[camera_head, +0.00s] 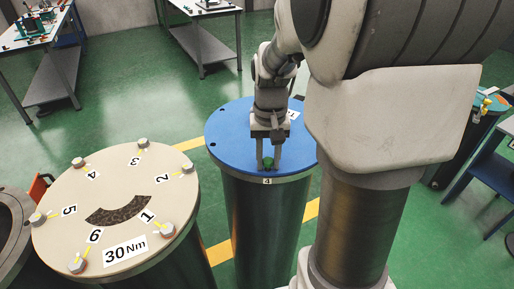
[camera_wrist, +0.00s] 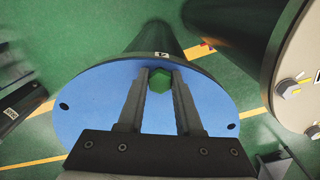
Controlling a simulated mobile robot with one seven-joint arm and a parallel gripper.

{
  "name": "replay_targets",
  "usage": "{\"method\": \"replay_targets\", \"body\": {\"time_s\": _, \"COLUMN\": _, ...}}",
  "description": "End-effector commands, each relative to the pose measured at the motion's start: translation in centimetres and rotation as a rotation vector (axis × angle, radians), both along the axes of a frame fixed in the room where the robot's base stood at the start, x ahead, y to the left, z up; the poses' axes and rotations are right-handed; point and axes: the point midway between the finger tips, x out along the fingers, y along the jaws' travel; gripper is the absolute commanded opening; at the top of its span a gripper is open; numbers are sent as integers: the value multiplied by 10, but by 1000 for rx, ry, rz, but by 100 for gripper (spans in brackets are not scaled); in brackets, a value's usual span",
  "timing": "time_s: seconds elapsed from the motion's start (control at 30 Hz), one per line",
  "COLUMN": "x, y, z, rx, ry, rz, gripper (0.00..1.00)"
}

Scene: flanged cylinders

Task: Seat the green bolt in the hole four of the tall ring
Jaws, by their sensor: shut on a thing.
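The tall ring is the blue-topped cylinder (camera_head: 232,135), standing in the middle of the head view. Its blue top (camera_wrist: 90,99) also fills much of the wrist view, with dark holes near its rim. My gripper (camera_head: 268,164) points down at the near edge of this top, by a small label on the rim. The gripper is shut on the green bolt (camera_head: 268,161). In the wrist view the green hexagonal head (camera_wrist: 159,80) sits between the two fingers. The hole under the bolt is hidden, and I cannot tell how deep the bolt sits.
A beige-topped cylinder (camera_head: 120,190) with numbered bolts and a "30 Nm" label stands close on the left. Tables (camera_head: 205,8) with tools stand at the back. My arm covers the right of the blue top. Green floor is open behind.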

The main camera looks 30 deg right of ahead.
Motion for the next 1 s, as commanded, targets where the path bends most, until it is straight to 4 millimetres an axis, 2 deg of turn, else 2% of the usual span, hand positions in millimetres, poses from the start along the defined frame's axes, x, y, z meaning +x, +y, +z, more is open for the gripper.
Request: {"method": "replay_targets", "body": {"time_s": 1.0, "x": -1, "y": 0, "z": -7, "rx": 1, "ry": 2, "rz": 0, "gripper": 0}}
